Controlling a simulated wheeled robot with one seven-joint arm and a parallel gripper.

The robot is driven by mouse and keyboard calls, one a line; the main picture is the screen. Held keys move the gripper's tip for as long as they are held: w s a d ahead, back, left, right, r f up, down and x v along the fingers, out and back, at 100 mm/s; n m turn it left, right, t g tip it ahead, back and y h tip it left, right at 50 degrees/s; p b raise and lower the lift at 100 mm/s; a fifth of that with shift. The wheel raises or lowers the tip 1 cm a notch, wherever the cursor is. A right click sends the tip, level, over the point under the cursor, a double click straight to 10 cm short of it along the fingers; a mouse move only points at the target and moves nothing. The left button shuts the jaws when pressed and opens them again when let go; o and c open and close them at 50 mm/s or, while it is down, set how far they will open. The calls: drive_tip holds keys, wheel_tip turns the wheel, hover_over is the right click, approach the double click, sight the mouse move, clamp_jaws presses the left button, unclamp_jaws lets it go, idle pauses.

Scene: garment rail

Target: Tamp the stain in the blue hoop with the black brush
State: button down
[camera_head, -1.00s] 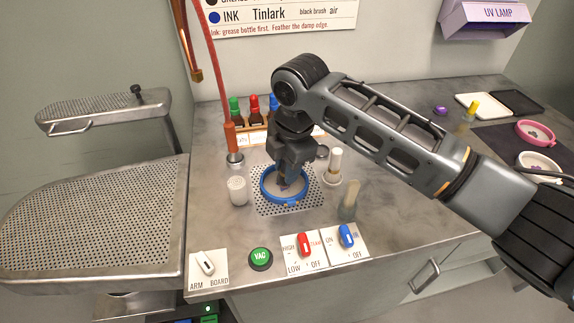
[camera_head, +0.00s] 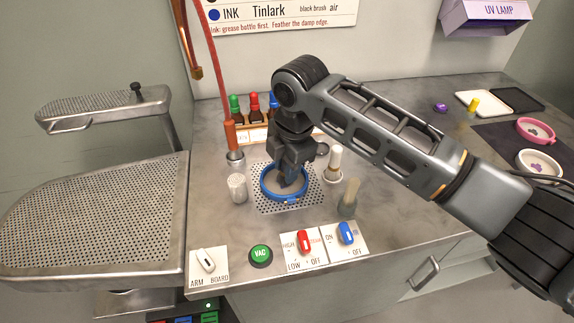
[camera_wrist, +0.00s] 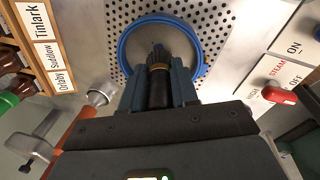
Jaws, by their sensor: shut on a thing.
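The blue hoop (camera_head: 284,199) lies on the perforated plate (camera_head: 298,207) in the worktop, with pale cloth inside it. It also shows in the wrist view (camera_wrist: 124,50). My gripper (camera_wrist: 160,85) is shut on the black brush (camera_wrist: 158,62), a dark handle with a brass-coloured band and dark bristles. The bristle end points into the hoop, over its middle. I cannot tell for sure whether the bristles touch the cloth. The stain is not clearly visible; the brush and my gripper cover the middle of the cloth.
A white cup (camera_head: 237,188) stands left of the hoop, and two pale brushes or bottles (camera_head: 334,165) (camera_head: 349,198) stand to its right. Dropper bottles (camera_head: 254,106) are behind. Switches (camera_head: 305,243) and a green VAC button (camera_head: 260,256) line the front. Other hoops (camera_head: 535,130) lie far right.

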drive_tip(key=shift+r, duration=0.5)
drive_tip(key=shift+f, duration=0.2)
drive_tip(key=shift+f+b, duration=0.3)
drive_tip(key=shift+f, duration=0.5)
drive_tip(key=shift+r+p, duration=0.85)
drive_tip(key=shift+r, duration=0.1)
drive_tip(key=shift+f, duration=0.2)
